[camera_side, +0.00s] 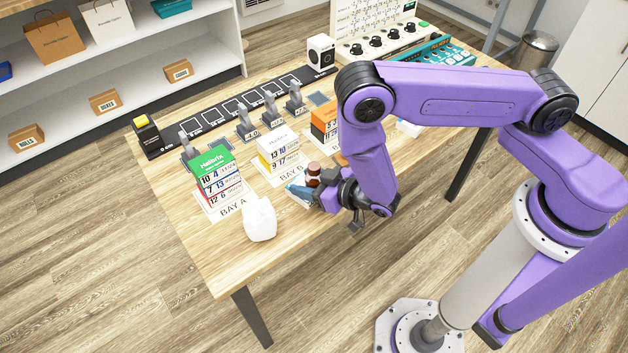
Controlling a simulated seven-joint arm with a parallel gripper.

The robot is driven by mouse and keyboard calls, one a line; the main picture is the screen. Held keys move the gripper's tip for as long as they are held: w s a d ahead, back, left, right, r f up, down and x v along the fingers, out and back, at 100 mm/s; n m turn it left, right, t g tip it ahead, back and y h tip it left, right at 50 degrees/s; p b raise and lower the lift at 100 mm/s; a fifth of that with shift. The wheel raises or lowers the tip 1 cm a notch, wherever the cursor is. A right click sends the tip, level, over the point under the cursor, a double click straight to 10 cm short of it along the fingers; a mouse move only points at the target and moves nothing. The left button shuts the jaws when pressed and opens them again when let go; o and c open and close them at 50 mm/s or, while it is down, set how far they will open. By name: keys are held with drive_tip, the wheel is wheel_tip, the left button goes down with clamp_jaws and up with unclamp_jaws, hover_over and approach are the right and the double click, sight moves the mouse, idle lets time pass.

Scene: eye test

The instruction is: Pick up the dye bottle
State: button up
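A small dark brown bottle (314,171) with a reddish-brown top stands near the front edge of the wooden table (215,262), in front of the BAY B stack; it looks like the dye bottle. No label on it is readable. My gripper (317,192) is low over the table edge, right beside the bottle in the picture. My wrist hides part of this area, and I cannot tell whether the fingers touch the bottle or how far apart they are. A small blue-grey item (299,192) shows at the gripper's left; I cannot tell what it is.
Box stacks stand behind: a green-topped one (217,178) at BAY A, a white one (279,151) and an orange one (325,121). A black strip (225,116) runs along the back. The table's left front corner is clear.

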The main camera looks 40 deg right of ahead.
drive_tip(key=shift+c, duration=0.5)
drive_tip(key=shift+r, duration=0.2)
drive_tip(key=shift+r, duration=0.6)
drive_tip(key=shift+s+d+r, duration=3.25)
drive_tip(key=shift+s+r, duration=2.45)
drive_tip(key=shift+s, duration=0.35)
hover_over(300, 182)
wheel_tip(300, 182, down, 10)
drive_tip(key=shift+r, duration=0.15)
drive_tip(key=shift+f, duration=1.5)
